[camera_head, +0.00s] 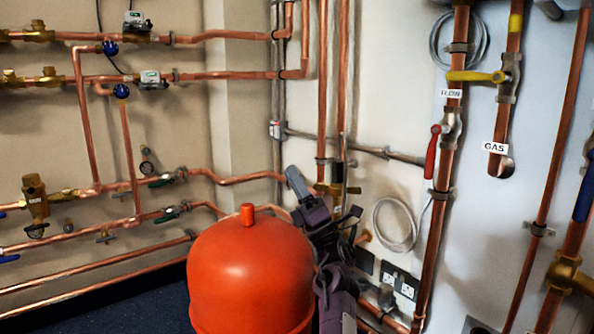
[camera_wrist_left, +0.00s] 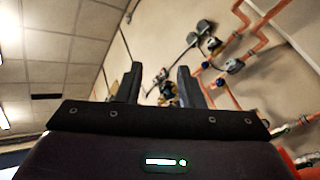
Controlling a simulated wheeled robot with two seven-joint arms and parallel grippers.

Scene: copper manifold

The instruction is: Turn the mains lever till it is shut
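No lever in view carries a readable mains label, so I cannot tell which one is the mains lever. On the right wall, a red lever (camera_head: 432,151) hangs along the pipe labelled FLOW, and a yellow lever (camera_head: 477,76) lies across the pipes beside the GAS pipe. A blue lever (camera_head: 584,187) stands near the right edge. My left gripper (camera_head: 318,180) is behind the orange tank, near a brass valve. In the left wrist view its two fingers (camera_wrist_left: 161,86) are apart, with nothing held; small blue and brass fittings (camera_wrist_left: 168,90) show beyond them. My right gripper is not in view.
The orange tank (camera_head: 250,275) stands in front of my left arm. Copper pipes with blue and green handled valves line the left wall. A coiled hose (camera_head: 395,224) and a socket (camera_head: 405,285) are on the right wall. Blue floor shows at lower left.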

